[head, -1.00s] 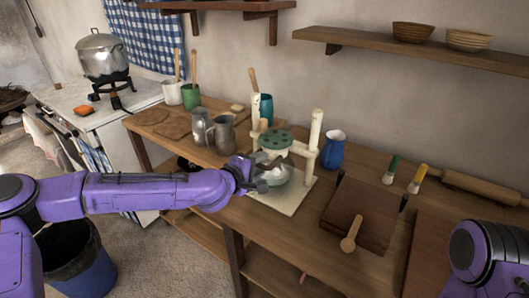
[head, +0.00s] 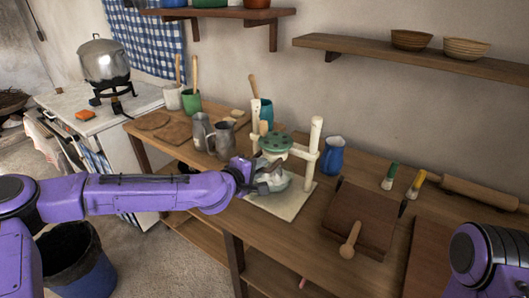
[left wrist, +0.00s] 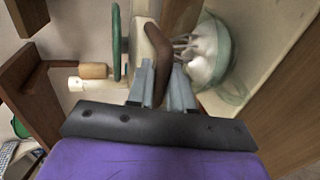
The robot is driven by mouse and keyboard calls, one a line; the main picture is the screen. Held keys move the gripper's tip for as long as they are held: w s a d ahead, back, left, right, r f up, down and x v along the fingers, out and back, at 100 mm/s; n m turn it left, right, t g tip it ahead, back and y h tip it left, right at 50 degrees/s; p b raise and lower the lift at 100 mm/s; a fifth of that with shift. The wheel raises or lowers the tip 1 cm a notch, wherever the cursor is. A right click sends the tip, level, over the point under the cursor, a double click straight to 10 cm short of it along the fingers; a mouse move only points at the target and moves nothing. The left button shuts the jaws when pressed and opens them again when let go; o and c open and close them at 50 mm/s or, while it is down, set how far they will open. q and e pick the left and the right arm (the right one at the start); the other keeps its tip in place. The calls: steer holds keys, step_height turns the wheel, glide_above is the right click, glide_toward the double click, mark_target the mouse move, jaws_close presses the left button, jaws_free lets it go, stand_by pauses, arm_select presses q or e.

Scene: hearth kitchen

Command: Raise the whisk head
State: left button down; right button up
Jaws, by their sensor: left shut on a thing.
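The whisk stand has two cream posts (head: 315,145) on a pale base board (head: 290,205), with a green disc (head: 276,143) between them. In the left wrist view the green disc (left wrist: 118,45) is edge-on beside a wooden knob (left wrist: 92,71). My left gripper (head: 264,184) is at the front of the stand. In its wrist view the gripper (left wrist: 162,80) is shut on a brown curved handle (left wrist: 157,48). Whisk wires (left wrist: 184,42) show beside the handle, at a greenish glass bowl (left wrist: 236,88) with white contents. My right gripper is out of view.
Metal jugs (head: 222,138) stand left of the stand and a blue jug (head: 332,156) stands right. A shelf (head: 420,60) hangs above.

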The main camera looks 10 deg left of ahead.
arm_select(q)
steer(key=shift+r+p, duration=2.7)
steer(key=shift+r, duration=0.65)
steer(key=c, duration=1)
jaws_free()
steer(key=shift+f, duration=0.2)
steer(key=p+v, duration=0.2)
steer(key=v, duration=0.5)
